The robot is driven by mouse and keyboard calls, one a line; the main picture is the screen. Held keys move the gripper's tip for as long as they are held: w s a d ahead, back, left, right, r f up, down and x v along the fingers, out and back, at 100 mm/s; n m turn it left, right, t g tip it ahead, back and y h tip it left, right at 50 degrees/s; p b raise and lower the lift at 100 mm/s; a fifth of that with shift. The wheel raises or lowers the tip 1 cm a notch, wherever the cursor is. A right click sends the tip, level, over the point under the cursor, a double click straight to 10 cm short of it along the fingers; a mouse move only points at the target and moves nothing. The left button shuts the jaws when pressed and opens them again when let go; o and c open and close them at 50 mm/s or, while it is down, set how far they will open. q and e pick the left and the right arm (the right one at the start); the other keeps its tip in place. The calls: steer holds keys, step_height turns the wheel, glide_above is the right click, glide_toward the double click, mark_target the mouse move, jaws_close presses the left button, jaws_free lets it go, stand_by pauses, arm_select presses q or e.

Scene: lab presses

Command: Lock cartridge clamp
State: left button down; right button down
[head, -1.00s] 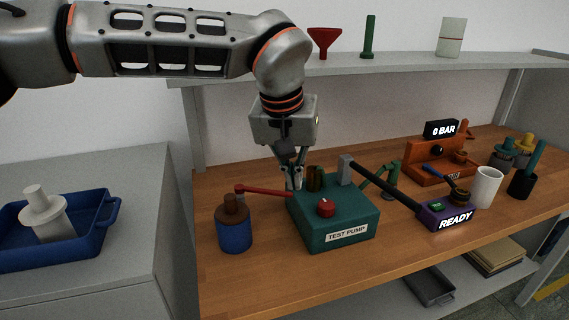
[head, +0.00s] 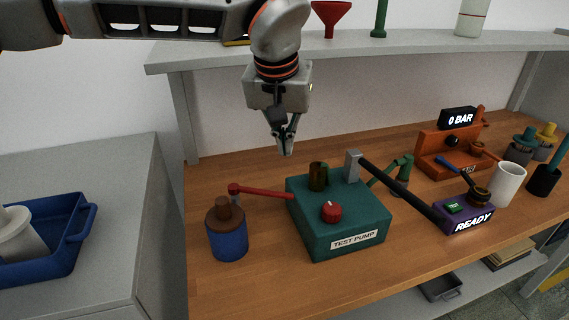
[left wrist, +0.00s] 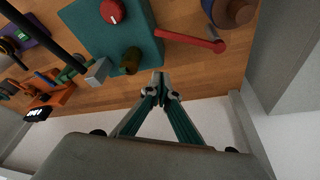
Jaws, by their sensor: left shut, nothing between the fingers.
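The teal test pump (head: 340,226) stands on the wooden bench with a red knob (head: 331,211) on top. A dark olive cylinder (head: 318,177), possibly the cartridge, stands upright at its rear left. A red lever (head: 265,192) sticks out left from the pump's side, its knobbed end above the blue bottle. The lever also shows in the left wrist view (left wrist: 188,40). I cannot tell which part is the clamp. My left gripper (head: 286,152) is shut and empty, above and behind the pump's left rear corner, touching nothing. My right gripper is not in view.
A blue bottle with a brown cap (head: 228,238) stands left of the pump. An orange 0 BAR unit (head: 446,148) stands behind. A shelf (head: 400,50) runs above the bench.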

mark_target(260, 193)
arm_select(q)
steer(key=b+x, duration=0.1)
steer(key=x, duration=0.9)
steer(key=shift+s, duration=0.1)
steer(key=s, duration=0.2)
steer(key=s+a, duration=0.1)
steer(key=s, duration=0.1)
steer(key=shift+r, duration=0.25)
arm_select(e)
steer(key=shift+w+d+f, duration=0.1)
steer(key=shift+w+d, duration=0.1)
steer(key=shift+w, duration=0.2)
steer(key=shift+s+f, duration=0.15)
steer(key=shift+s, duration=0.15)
arm_select(q)
steer(key=shift+d, duration=0.1)
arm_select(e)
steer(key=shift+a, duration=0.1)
